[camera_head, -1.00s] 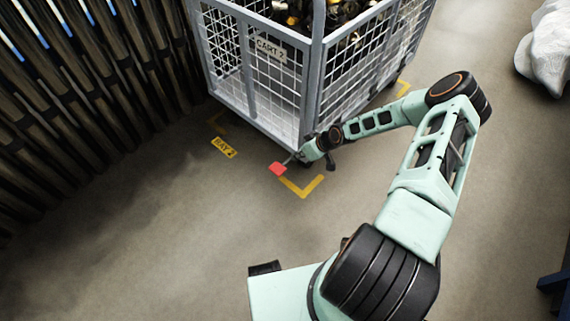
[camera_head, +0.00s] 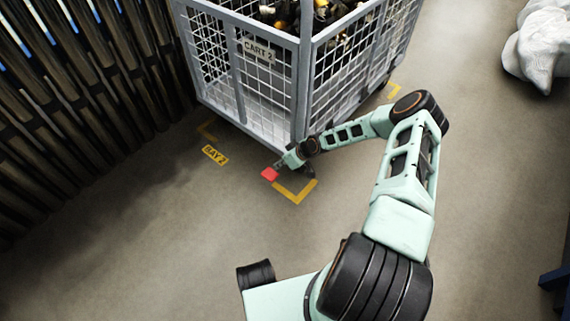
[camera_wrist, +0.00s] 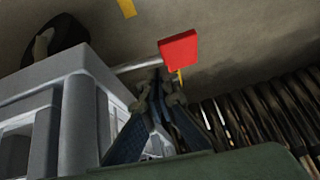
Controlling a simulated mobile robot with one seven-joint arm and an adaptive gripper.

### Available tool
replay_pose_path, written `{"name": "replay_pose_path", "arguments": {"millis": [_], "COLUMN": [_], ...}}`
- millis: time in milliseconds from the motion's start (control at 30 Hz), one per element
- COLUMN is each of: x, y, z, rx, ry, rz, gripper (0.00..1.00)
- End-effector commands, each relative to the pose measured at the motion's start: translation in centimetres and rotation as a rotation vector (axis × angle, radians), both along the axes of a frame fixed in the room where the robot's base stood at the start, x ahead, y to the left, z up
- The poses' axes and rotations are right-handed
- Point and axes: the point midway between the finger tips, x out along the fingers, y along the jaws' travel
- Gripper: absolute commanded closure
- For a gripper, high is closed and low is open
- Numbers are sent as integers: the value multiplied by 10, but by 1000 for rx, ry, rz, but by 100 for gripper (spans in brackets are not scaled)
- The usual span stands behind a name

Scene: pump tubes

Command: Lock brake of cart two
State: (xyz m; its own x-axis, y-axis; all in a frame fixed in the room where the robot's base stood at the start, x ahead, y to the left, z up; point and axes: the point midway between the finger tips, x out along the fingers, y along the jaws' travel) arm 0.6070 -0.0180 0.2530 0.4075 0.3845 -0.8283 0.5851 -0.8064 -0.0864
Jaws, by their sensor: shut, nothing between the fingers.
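Cart two (camera_head: 240,85) is a grey mesh cage cart with a "CART 2" label (camera_head: 258,50) on its near-left side. A red brake pedal (camera_head: 269,174) sticks out low at the cart's near corner. In the wrist view the pedal (camera_wrist: 179,48) is a red plate on a pale bar that runs from the cart's corner. My gripper (camera_head: 281,164) is low beside that corner, close to the pedal. In the wrist view my gripper (camera_wrist: 160,88) is shut and empty, its tips just below the bar and pedal. I cannot tell whether they touch.
Yellow corner marks (camera_head: 296,192) and a "BAY 2" label (camera_head: 215,155) lie on the floor. A dark slatted wall (camera_head: 90,90) stands at the left. A black wheel (camera_wrist: 55,40) shows by the cart's corner. White sacks (camera_head: 540,45) lie far right. The front-left floor is clear.

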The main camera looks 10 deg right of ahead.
Motion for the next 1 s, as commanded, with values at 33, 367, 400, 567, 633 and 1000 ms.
{"name": "replay_pose_path", "arguments": {"millis": [33, 367, 400, 567, 633, 1000], "x": [3, 9, 9, 9, 9, 7], "y": [3, 8, 8, 8, 8, 11], "z": [-8, -17, -17, -17, -17, -19], "rx": [0, -1, -1, -1, -1, -44], "ry": [0, 0, 0, 0, -1, -28], "rz": [1, -1, -1, -1, 0, 4], "gripper": [100, 100, 100, 100, 100, 100]}}
